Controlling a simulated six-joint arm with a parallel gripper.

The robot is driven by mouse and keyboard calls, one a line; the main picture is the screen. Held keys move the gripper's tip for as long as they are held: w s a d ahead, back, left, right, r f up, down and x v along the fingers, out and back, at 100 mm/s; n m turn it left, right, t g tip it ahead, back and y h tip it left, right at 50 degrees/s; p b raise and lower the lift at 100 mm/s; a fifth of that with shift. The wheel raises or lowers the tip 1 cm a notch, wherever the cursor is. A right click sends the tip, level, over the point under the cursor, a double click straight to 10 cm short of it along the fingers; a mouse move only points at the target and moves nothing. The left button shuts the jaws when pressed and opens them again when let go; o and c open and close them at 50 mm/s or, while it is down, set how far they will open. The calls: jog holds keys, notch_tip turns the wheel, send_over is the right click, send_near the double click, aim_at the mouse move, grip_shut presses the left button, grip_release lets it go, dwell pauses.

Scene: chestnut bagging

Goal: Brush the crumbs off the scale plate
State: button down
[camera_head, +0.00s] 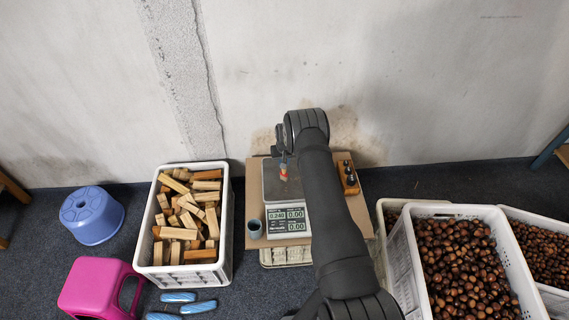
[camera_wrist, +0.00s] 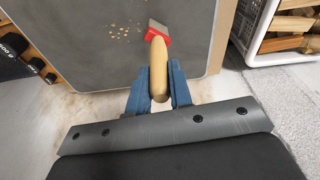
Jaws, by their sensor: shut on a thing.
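The scale plate (camera_head: 270,183) is a grey square on top of the scale, and it fills much of the wrist view (camera_wrist: 190,75). Several tan crumbs (camera_wrist: 127,32) lie on the plate, to the left of the brush in the wrist view. My gripper (camera_wrist: 160,88) is shut on the wooden handle of a brush (camera_wrist: 157,65) with a red collar and pale bristles. The bristle end is over the plate near the crumbs; I cannot tell whether it touches. In the head view the red part of the brush (camera_head: 283,172) shows above the plate, and my arm hides the plate's right side.
Weights stand in a wooden block (camera_head: 347,177) at right. A crate of wood blocks (camera_head: 227,240) stands left, and a chestnut crate (camera_head: 405,250) right. The wall is close behind.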

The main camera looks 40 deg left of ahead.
jog(key=shift+w+d, duration=4.6)
jog(key=shift+d, duration=0.05)
notch_tip(320, 180, up, 8)
